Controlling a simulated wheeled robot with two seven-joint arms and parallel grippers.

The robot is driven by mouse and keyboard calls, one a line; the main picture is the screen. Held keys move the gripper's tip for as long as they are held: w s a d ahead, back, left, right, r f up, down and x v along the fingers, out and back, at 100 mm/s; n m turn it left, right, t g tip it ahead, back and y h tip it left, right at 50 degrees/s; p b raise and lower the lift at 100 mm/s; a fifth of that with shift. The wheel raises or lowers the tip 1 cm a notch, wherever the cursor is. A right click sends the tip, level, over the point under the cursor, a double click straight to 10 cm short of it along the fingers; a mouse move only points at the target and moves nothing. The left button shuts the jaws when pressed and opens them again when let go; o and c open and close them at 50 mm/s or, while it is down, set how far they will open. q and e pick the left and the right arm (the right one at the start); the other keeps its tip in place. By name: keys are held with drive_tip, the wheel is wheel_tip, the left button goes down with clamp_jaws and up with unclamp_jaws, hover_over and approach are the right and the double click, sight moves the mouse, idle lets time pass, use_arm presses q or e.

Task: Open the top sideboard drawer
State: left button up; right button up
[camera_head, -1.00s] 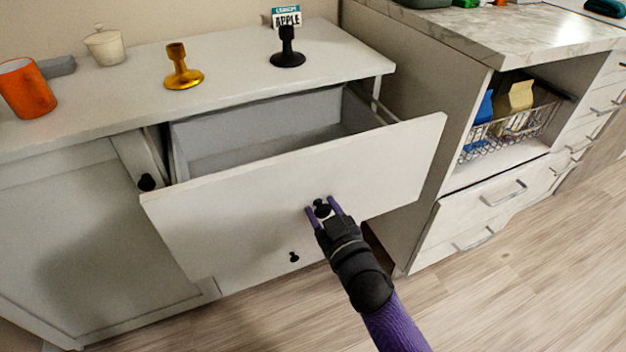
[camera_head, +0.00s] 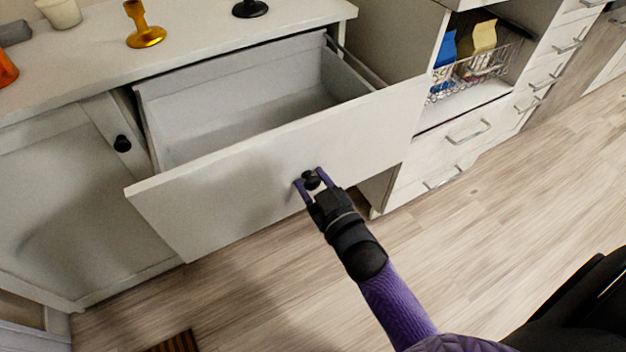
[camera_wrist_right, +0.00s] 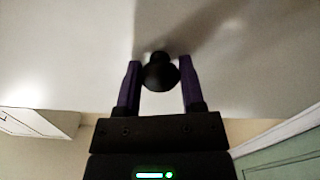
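The top sideboard drawer is pulled well out; its pale front (camera_head: 240,170) stands far forward of the sideboard (camera_head: 60,80), and its grey inside (camera_head: 240,105) looks empty. A round black knob (camera_head: 311,180) sits on the front. My right gripper (camera_head: 310,182) has its purple fingers on either side of this knob, closed about it. In the right wrist view the knob (camera_wrist_right: 160,73) lies between the two fingertips (camera_wrist_right: 159,75), with the drawer front (camera_wrist_right: 235,60) behind it. My left gripper is not in view.
A gold holder (camera_head: 144,30), a black holder (camera_head: 250,9) and a cream pot (camera_head: 62,13) stand on the sideboard top. A cabinet with a wire basket (camera_head: 470,75) and handled drawers stands right. Wooden floor (camera_head: 480,230) is clear in front.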

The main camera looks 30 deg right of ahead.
drive_tip(key=o, duration=0.4)
drive_tip(key=shift+s, duration=0.35)
drive_tip(key=s+p, duration=0.3)
drive_tip(key=s, duration=0.6)
drive_tip(key=shift+d, duration=0.15)
drive_tip(key=shift+s, duration=0.1)
